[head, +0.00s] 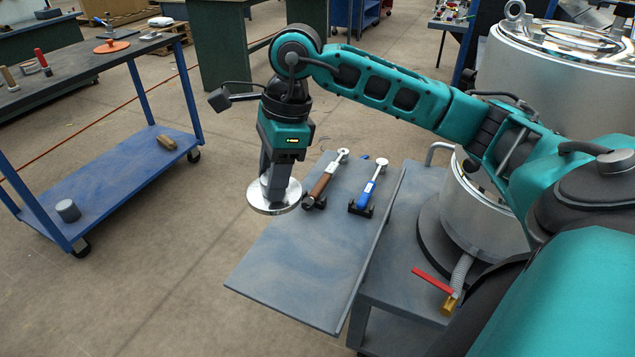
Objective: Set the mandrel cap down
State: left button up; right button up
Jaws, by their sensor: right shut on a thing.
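The mandrel cap (259,203) is a shiny round metal disc with a raised middle. My right gripper (271,186) points down and is shut on the raised middle of the cap. The cap is near the left edge of the grey-blue side shelf (303,262); I cannot tell whether it touches the shelf or hangs above it. The fingers hide part of the cap. My left gripper is not in view.
A brown-handled tool (322,184) and a blue-handled tool (367,190) lie in black holders on the shelf, right of the cap. The shelf's front part is clear. A metal extruder (480,205) stands at right. A blue cart (110,185) stands at left.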

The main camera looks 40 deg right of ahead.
jog(key=d+b+x, duration=0.1)
jog(key=x, duration=0.5)
jog(key=s+d+b+x, duration=0.1)
jog(key=x, duration=0.5)
jog(key=d+f+b+x, duration=0.1)
jog(key=d+x, duration=0.1)
jog(key=x, duration=0.5)
jog(key=shift+s+d, duration=0.15)
jog(key=shift+s, duration=0.15)
jog(key=shift+f, duration=0.15)
jog(key=o, duration=1.1)
jog(key=shift+d+r, duration=0.1)
jog(key=shift+r, duration=0.2)
jog(key=p+v, duration=0.2)
jog(key=v, duration=0.9)
jog(key=shift+s+r, duration=0.1)
jog(key=shift+r, duration=0.2)
